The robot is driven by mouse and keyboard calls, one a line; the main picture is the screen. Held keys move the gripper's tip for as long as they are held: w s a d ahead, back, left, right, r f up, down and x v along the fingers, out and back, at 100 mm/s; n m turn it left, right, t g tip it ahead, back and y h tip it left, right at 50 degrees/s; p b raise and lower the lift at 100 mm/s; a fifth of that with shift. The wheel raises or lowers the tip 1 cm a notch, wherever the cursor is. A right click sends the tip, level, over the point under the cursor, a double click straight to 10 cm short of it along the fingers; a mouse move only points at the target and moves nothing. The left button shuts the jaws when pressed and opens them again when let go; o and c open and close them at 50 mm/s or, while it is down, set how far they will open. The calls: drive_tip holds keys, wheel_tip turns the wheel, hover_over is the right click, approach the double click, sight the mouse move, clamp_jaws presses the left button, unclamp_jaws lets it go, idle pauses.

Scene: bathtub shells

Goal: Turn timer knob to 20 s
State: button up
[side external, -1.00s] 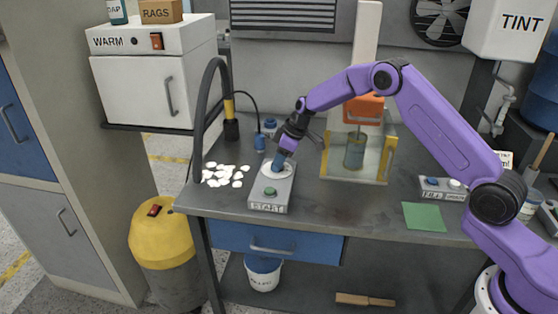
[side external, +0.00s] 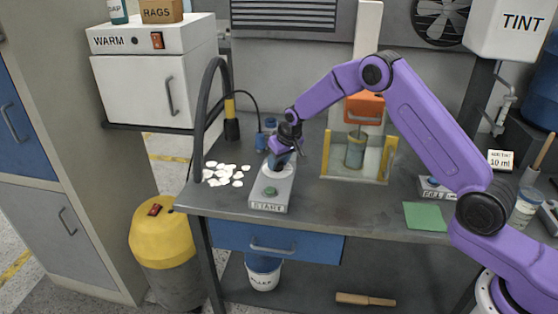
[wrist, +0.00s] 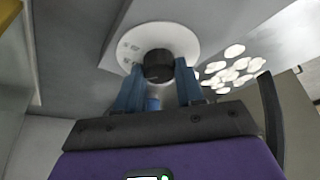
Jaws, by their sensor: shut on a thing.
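The timer is a grey box (side external: 284,188) with a green button (side external: 270,191) and a START label, on the bench at left centre. In the wrist view its round white dial (wrist: 186,38) has a black knob (wrist: 158,66) in the middle. My gripper (wrist: 158,74) has its blue fingers shut on the knob, one on each side. The dial's marks are too small and partly covered to read.
Several white shells (side external: 222,175) lie left of the timer. A black hose (side external: 203,120) arches behind them. A yellow-edged stand (side external: 355,170) holds a jar to the right.

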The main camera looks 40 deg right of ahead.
drive_tip(key=m+h, duration=0.1)
drive_tip(key=m, duration=0.1)
drive_tip(key=m+h, duration=0.1)
drive_tip(key=m, duration=0.2)
drive_tip(key=shift+a+g, duration=0.2)
drive_tip(key=shift+g, duration=0.1)
drive_tip(key=shift+m+g+h, duration=0.4)
drive_tip(key=shift+m+h, duration=0.3)
drive_tip(key=shift+m, duration=1.5)
drive_tip(key=o, duration=1)
drive_tip(key=shift+o, duration=0.2)
drive_tip(key=v, duration=1.7)
drive_tip(key=shift+r, duration=0.2)
drive_tip(key=shift+a, duration=0.15)
